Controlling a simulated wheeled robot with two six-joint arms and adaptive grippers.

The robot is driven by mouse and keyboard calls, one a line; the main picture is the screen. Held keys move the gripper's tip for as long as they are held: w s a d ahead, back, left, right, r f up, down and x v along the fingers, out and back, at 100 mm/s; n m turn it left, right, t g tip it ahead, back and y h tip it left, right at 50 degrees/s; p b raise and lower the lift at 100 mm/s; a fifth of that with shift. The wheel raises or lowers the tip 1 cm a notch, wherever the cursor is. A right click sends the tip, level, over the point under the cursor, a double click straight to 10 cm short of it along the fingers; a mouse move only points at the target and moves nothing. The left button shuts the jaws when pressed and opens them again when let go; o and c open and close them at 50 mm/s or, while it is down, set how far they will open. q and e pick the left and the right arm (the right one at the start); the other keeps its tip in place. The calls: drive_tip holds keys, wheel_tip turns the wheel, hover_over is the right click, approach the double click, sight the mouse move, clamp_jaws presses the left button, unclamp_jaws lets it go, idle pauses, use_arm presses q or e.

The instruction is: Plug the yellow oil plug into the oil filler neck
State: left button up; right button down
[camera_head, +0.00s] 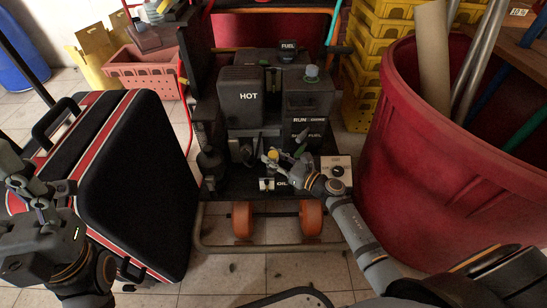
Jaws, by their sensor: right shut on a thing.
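The yellow oil plug (273,155) is a small yellow piece at the front of the dark engine unit. My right gripper (271,161) is shut on it, and the fingers hide part of it. The plug is just above the panel with the "OIL" label (283,183). The oil filler neck is too small and too covered by my gripper to make out, so I cannot tell whether the plug touches it. My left gripper (38,186) is at the far left, away from the engine, with its fingers apart and empty.
A black case with red stripes (140,160) stands left of the engine unit (250,95). A large red bin (440,190) with poles in it is close on the right. Yellow crates (375,50) are stacked behind. Orange wheels (311,217) sit below; the tiled floor in front is mostly clear.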

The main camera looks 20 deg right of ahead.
drive_tip(key=shift+f+b, duration=1.1)
drive_tip(key=shift+f, duration=0.1)
drive_tip(key=c, duration=0.9)
unclamp_jaws()
drive_tip(key=shift+r, duration=0.1)
drive_tip(key=v, duration=1.2)
